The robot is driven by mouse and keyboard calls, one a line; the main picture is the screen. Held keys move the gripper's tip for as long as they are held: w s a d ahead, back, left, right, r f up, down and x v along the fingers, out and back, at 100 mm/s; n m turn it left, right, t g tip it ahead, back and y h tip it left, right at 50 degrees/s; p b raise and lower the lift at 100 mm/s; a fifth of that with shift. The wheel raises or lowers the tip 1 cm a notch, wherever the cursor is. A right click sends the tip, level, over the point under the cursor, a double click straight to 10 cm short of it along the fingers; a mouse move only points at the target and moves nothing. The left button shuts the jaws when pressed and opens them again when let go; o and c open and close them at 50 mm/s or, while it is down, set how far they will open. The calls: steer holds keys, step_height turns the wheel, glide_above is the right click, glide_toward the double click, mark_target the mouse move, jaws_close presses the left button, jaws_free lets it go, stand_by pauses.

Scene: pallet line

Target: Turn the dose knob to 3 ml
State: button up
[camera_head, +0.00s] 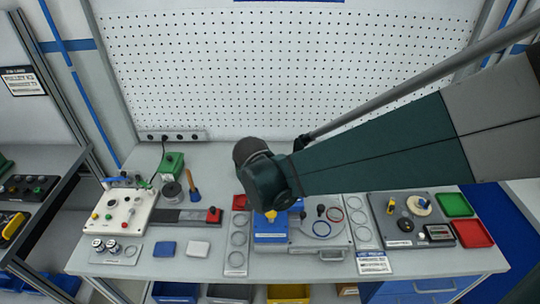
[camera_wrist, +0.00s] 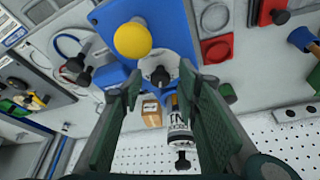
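In the wrist view, a round pale dial with a small dark knob (camera_wrist: 159,74) sits at the lower edge of a blue panel (camera_wrist: 175,35). This looks like the dose knob, but its scale is not legible. A yellow ball-shaped knob (camera_wrist: 132,40) stands just above it. A labelled cylinder (camera_wrist: 180,122) shows between the fingers, nearer the right one. My gripper (camera_wrist: 161,72) is open, its fingertips on either side of the dial, with visible gaps; contact cannot be told. In the head view, the blue unit with its yellow knob (camera_head: 271,215) is partly visible, and my wrist hides the dial and fingers.
A grey case (camera_head: 320,235) with rings and black knobs adjoins the blue unit. A panel with a cream dial (camera_head: 419,205) stands to the right, beside green (camera_head: 455,204) and red (camera_head: 473,234) trays. A white control box (camera_head: 125,213) is at left. A pegboard (camera_head: 290,65) closes the back.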

steer(key=shift+r, duration=0.1)
steer(key=v, duration=1.1)
steer(key=shift+s+a+r, duration=0.15)
steer(key=shift+s+r, duration=0.1)
steer(key=shift+r, duration=0.1)
stand_by(0.4)
stand_by(0.5)
steer(key=s+d+n+t+b, duration=0.1)
steer(key=s+d, duration=0.5)
steer(key=d, duration=0.6)
steer(key=s+d+n+t+y+b, duration=0.1)
steer(key=s+d, duration=0.5)
steer(key=d, duration=0.6)
steer(key=n+t+b, duration=0.1)
steer(key=n, duration=0.1)
steer(key=shift+r+n+y, duration=0.3)
steer(key=shift+s, duration=0.1)
stand_by(0.9)
